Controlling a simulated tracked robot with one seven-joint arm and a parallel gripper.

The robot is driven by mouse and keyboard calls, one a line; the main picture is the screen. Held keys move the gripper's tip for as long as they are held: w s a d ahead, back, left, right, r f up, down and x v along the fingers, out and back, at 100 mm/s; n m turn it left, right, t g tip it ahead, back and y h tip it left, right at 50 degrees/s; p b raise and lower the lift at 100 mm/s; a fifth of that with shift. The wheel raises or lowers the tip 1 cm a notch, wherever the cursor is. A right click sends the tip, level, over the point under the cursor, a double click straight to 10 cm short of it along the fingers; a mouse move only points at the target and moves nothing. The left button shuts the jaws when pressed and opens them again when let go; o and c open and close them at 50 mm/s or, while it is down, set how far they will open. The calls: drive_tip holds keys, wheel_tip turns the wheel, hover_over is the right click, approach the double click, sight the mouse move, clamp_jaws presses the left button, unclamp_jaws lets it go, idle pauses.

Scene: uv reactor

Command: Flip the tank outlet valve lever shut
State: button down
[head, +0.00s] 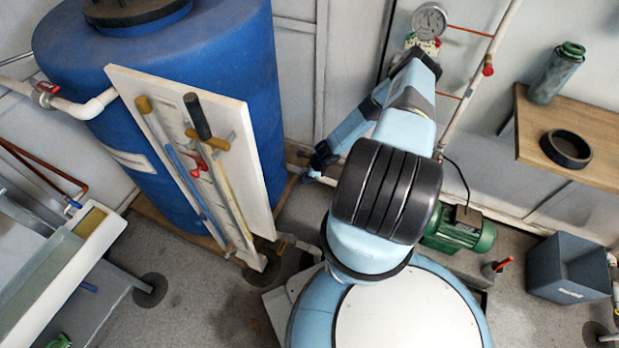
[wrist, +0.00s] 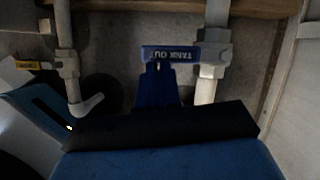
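The blue tank outlet valve lever (wrist: 170,54), with "TANK OUT" lettering upside down, shows in the wrist view. It points left from its pale valve body (wrist: 212,58) on an upright pipe, crosswise to that pipe. My gripper (wrist: 158,68) has its two dark blue fingers close together, with their tips right at the lever's lower edge in the picture. I cannot tell whether they touch it. In the head view my gripper (head: 321,157) is low beside the blue tank (head: 245,70), and the lever cannot be made out clearly there.
A yellow-handled valve (wrist: 28,64) sits on another upright pipe (wrist: 64,35) to the left in the wrist view. A white board with hanging tools (head: 255,150) leans on the tank. A green pump (head: 460,231) and a wooden shelf (head: 590,127) are to the right.

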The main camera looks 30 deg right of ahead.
drive_tip(key=shift+s, duration=0.15)
drive_tip(key=s+d+r, duration=0.5)
drive_tip(key=r, duration=0.4)
drive_tip(key=shift+s, duration=0.2)
drive_tip(key=shift+d+r, duration=0.1)
idle(0.3)
